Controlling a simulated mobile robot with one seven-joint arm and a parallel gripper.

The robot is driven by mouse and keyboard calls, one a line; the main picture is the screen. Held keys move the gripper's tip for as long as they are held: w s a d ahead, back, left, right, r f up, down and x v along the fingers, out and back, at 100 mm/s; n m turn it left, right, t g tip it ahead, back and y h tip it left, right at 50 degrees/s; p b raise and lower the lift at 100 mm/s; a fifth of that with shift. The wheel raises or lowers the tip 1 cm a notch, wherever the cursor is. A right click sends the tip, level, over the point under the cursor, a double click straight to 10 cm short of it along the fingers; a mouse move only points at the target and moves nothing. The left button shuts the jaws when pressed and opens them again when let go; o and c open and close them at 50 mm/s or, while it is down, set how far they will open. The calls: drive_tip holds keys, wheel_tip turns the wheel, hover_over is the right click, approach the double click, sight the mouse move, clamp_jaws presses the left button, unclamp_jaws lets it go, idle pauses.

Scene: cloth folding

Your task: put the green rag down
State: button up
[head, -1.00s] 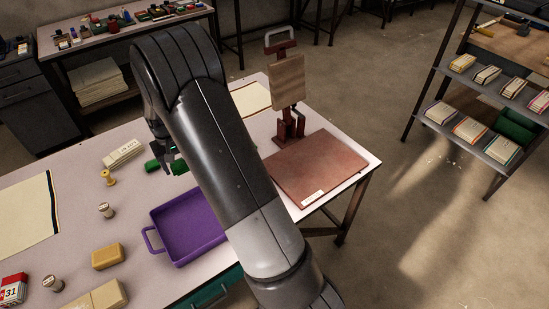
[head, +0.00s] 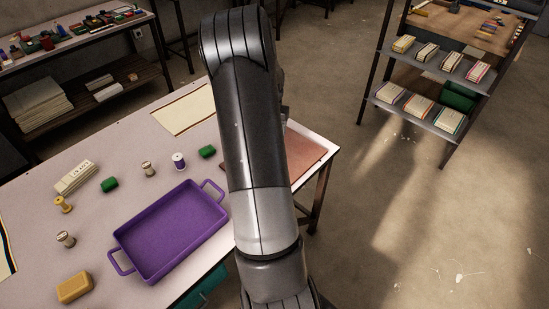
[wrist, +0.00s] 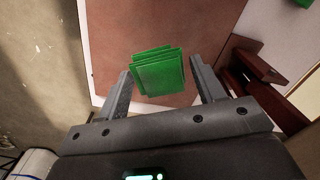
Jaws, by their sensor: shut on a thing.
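The green rag (wrist: 158,74) is a small folded, layered square in the wrist view. My gripper (wrist: 160,80) is shut on it, with one finger at each side edge. Beneath it in the wrist view is the reddish-brown board (wrist: 135,25), whose pale edge runs down the left. I cannot tell how high the rag is above the board. In the head view my arm hides the gripper and the rag; only part of the board (head: 310,156) shows to the right of the arm.
A purple tray (head: 172,229) with two handles stands on the table left of my arm. Small green blocks (head: 109,184) (head: 207,151), spools (head: 179,161) and a yellow block (head: 74,288) lie around it. Dark red stand parts (wrist: 252,70) are close on the right in the wrist view.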

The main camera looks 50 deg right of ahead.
drive_tip(key=s+d+m, duration=0.3)
drive_tip(key=s+d, duration=0.3)
drive_tip(key=s, duration=0.3)
drive_tip(key=s+d+m, duration=0.3)
drive_tip(key=s+d, duration=0.3)
drive_tip(key=s, duration=0.3)
hover_over(303, 151)
wheel_tip(303, 151, down, 6)
drive_tip(key=shift+s+f, duration=0.1)
drive_tip(key=shift+f, duration=1.95)
drive_tip(key=shift+f, duration=0.2)
drive_tip(key=o, duration=0.9)
drive_tip(key=shift+o, duration=0.2)
drive_tip(key=shift+r, duration=0.1)
